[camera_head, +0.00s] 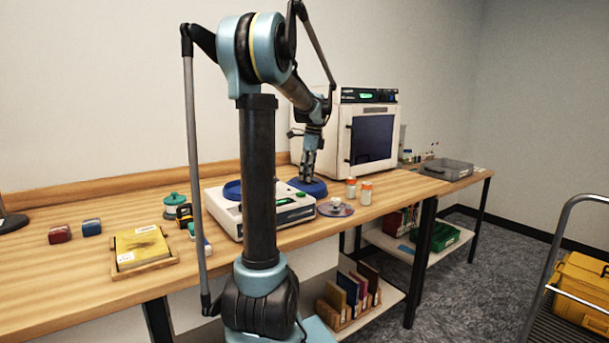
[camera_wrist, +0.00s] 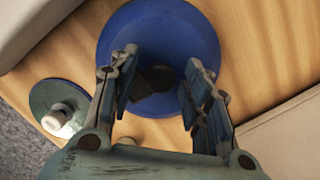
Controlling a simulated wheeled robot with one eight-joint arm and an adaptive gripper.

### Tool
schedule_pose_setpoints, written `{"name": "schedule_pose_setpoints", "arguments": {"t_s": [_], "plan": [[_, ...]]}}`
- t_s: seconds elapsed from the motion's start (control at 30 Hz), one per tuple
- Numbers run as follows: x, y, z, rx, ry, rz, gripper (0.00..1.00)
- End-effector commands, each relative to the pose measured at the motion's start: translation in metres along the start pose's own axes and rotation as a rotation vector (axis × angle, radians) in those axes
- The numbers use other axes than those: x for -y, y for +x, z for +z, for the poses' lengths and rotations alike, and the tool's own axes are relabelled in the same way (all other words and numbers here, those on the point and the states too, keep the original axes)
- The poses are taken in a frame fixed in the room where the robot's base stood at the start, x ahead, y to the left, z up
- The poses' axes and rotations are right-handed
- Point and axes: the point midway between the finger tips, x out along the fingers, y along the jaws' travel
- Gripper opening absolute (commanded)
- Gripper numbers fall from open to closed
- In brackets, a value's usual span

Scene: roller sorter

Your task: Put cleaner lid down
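The blue round lid (camera_head: 314,189) lies on the wooden bench, between the white cleaner (camera_head: 230,208) and the white oven-like box. In the wrist view the lid (camera_wrist: 188,30) shows its dark knob (camera_wrist: 160,77) near its middle. My gripper (camera_head: 308,176) is over the lid, pointing down. In the wrist view my gripper (camera_wrist: 161,72) has its fingers spread on either side of the knob, with gaps to it. It holds nothing. My arm hides part of the cleaner in the head view.
A disc with a pale knob (camera_head: 336,208) lies near the bench's front edge. Two orange-capped jars (camera_head: 365,193) stand to its right. The white oven-like box (camera_head: 345,145) stands behind. A yellow book (camera_head: 141,246) in a wooden tray and small boxes are at left.

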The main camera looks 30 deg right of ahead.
Motion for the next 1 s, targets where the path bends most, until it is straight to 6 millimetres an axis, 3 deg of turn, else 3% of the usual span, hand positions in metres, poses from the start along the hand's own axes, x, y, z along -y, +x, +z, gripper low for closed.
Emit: {"name": "schedule_pose_setpoints", "arguments": {"t_s": [0.27, 0.7, 1.0], "plan": [[0.000, -0.011, 0.001, 0.000, -0.001, 0.000, 0.44], [0.000, -0.089, 0.001, 0.000, -0.002, 0.000, 0.44], [0.000, -0.119, 0.002, 0.000, -0.002, 0.000, 0.44]]}}
